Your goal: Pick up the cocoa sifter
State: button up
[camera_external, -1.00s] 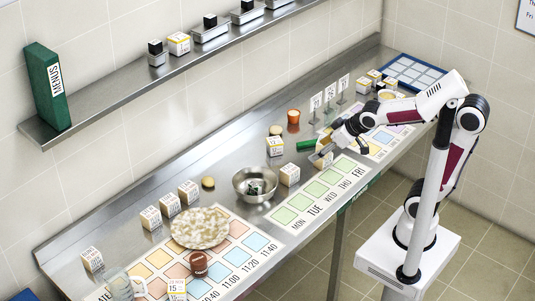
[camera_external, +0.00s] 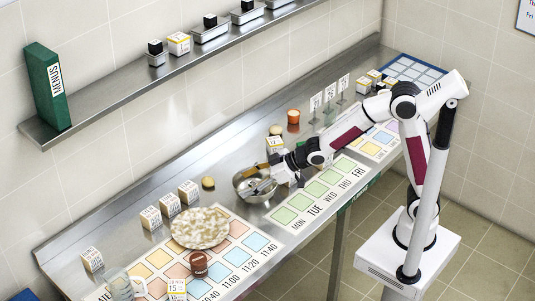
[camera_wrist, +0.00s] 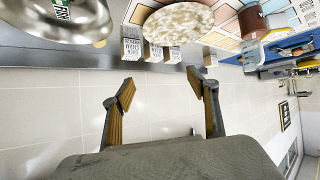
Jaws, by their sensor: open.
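A small brown can (camera_external: 199,264), which may be the cocoa sifter, stands on the printed mat in front of the speckled round board. A brown rounded thing (camera_wrist: 252,22) at the top right of the wrist view looks like the same can. I cannot read a name on it. My gripper (camera_external: 262,182) is open and appears over the steel bowl (camera_external: 241,189), well to the right of the can. In the wrist view its two brown-padded fingers (camera_wrist: 160,86) stand apart with nothing between them.
The steel bowl (camera_wrist: 30,33) holds a dark item with a green label (camera_wrist: 62,9). The speckled board (camera_external: 205,228) lies between bowl and can. Several white boxes (camera_external: 169,204) stand along the back. A glass mug (camera_external: 121,285) stands left of the can. A shelf overhangs the wall side.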

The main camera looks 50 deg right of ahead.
jog(key=s+a+f+n+g+y, duration=0.1)
jog(key=a+f, duration=0.2)
jog(key=a, duration=0.3)
jog(key=s+a+f+n+y, duration=0.1)
jog(key=a+f+y, duration=0.1)
jog(key=a, duration=0.4)
jog(key=n+g+y, duration=0.1)
jog(key=n+y, duration=0.1)
send_near(199, 261)
jog(key=w+f, duration=0.2)
jog(key=shift+w+a, duration=0.3)
jog(key=shift+a, duration=0.1)
jog(key=shift+f, duration=0.1)
jog(key=shift+x, duration=1.3)
jog(key=shift+a, duration=0.1)
jog(key=shift+g, duration=0.3)
jog(key=shift+x, duration=2.5)
jog(key=shift+s, duration=0.2)
jog(key=shift+a, duration=0.1)
jog(key=c, duration=1.3)
